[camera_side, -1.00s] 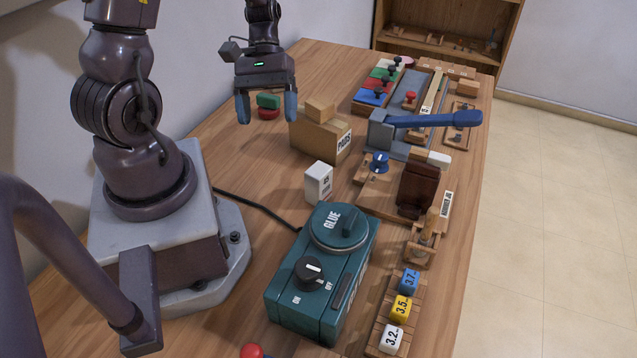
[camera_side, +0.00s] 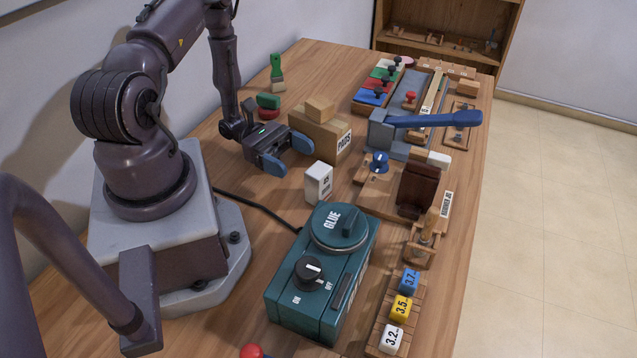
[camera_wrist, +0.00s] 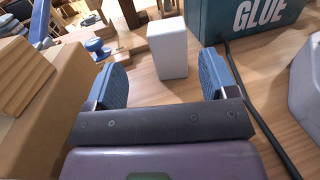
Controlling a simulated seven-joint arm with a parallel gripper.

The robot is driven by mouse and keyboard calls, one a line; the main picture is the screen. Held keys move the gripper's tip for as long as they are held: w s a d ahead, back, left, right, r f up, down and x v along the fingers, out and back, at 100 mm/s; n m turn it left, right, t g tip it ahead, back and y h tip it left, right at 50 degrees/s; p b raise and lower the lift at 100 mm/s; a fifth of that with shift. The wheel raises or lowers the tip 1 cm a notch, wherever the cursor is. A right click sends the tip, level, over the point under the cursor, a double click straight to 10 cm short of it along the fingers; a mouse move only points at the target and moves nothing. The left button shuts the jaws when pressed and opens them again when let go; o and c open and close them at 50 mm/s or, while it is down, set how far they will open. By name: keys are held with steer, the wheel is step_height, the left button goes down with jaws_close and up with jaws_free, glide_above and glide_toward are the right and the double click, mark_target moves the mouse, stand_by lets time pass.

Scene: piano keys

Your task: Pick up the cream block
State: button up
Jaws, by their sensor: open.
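The fingers are open and empty. In the wrist view the block appears between the two fingers (camera_wrist: 162,66), ahead of them rather than clasped.
The cardboard PODS box (camera_side: 318,133), with a wooden block (camera_side: 320,111) on top, stands close beside my gripper. The teal glue machine (camera_side: 322,270) is in front, its black cable (camera_side: 262,209) crossing the table. A green brush (camera_side: 277,73) and green and red pieces (camera_side: 268,104) lie behind.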

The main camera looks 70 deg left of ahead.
mark_target(326, 178)
steer(key=x, duration=0.4)
steer(key=shift+d, duration=0.1)
steer(key=x, duration=0.5)
steer(key=shift+s+d+r, duration=0.1)
steer(key=shift+s+d, duration=0.15)
steer(key=shift+s, duration=0.1)
steer(key=shift+c, duration=0.3)
steer(key=c, duration=1)
